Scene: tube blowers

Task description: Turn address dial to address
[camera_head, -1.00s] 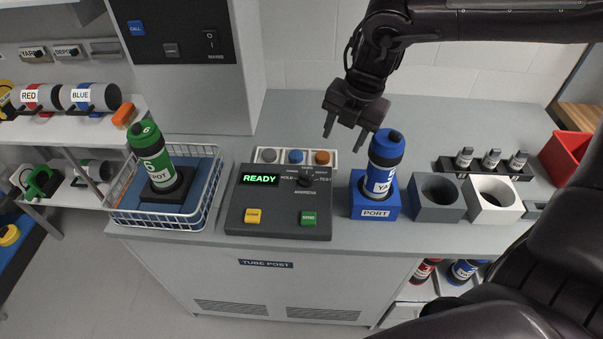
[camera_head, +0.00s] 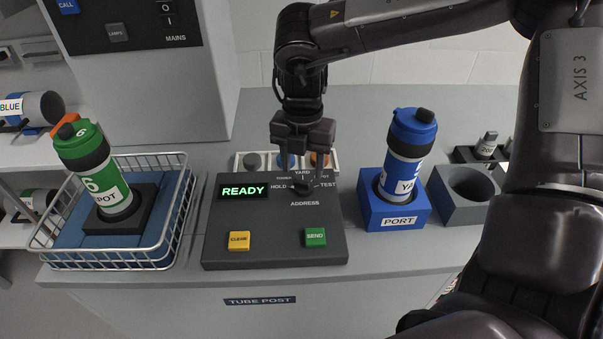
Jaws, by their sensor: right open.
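The address dial (camera_head: 302,187) is a small dark knob on the dark control console (camera_head: 225,215). Labels such as HOLD, YARD and TEST ring it; which way its pointer faces is hard to make out. The console's green display (camera_head: 243,191) reads READY. My right gripper (camera_head: 299,176) points down over the dial, open, with one finger on each side of it in the picture. I cannot tell whether the fingers touch the knob. A blue carrier (camera_head: 405,160) with a partly seen YA... label stands tilted in the blue PORT block (camera_head: 395,214). My left gripper is out of view.
A yellow CLEAR button (camera_head: 239,240) and a green SEND button (camera_head: 315,237) sit on the console's front. A wire basket (camera_head: 150,262) with a green carrier (camera_head: 95,175) stands left. A grey socket block (camera_head: 450,212) stands right.

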